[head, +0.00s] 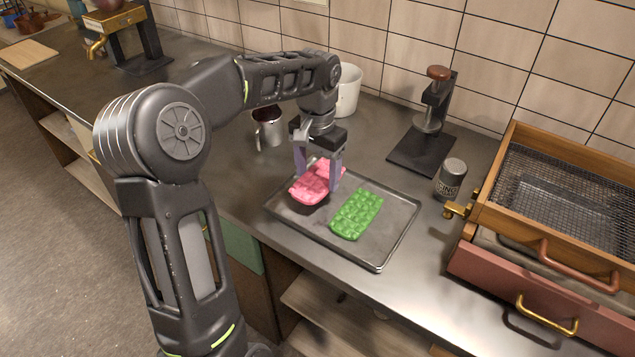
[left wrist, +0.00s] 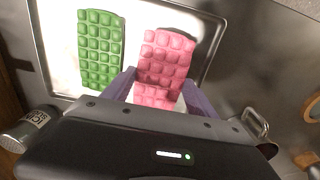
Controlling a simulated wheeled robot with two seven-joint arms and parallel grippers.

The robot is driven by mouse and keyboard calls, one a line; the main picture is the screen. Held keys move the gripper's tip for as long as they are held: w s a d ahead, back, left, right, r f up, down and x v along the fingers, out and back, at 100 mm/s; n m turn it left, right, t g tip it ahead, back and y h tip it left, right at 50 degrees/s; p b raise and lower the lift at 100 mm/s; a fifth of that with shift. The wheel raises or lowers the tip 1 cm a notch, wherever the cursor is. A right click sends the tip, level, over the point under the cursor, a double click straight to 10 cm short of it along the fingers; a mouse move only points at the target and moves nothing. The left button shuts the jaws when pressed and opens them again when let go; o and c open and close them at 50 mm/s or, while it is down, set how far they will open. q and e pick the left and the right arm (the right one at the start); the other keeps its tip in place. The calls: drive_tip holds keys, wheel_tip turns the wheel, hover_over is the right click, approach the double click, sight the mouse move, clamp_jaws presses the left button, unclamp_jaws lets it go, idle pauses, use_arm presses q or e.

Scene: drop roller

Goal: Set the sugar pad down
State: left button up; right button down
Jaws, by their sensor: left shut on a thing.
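A pink sugar pad (head: 313,183) of small raised squares is held between the fingers of my left gripper (head: 319,172), over the left part of a dark metal tray (head: 377,253). A dark shadow shows under its near end, so that end looks raised above the tray. In the left wrist view the pink pad (left wrist: 165,62) sits between the two purple fingers (left wrist: 160,92). A green pad (head: 357,214) lies on the tray to its right; it also shows in the left wrist view (left wrist: 100,48). My right gripper is not in view.
A metal cup (head: 268,127) and a white container (head: 347,90) stand behind the tray. A press (head: 430,120) and a shaker can (head: 451,180) stand to the right, beside a wooden sieve box (head: 560,190).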

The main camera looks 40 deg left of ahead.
sight(317, 179)
use_arm(q)
wheel_tip(317, 179, down, 3)
drive_tip(key=shift+f, duration=0.1)
drive_tip(key=shift+f, duration=0.15)
drive_tip(key=o, duration=1.6)
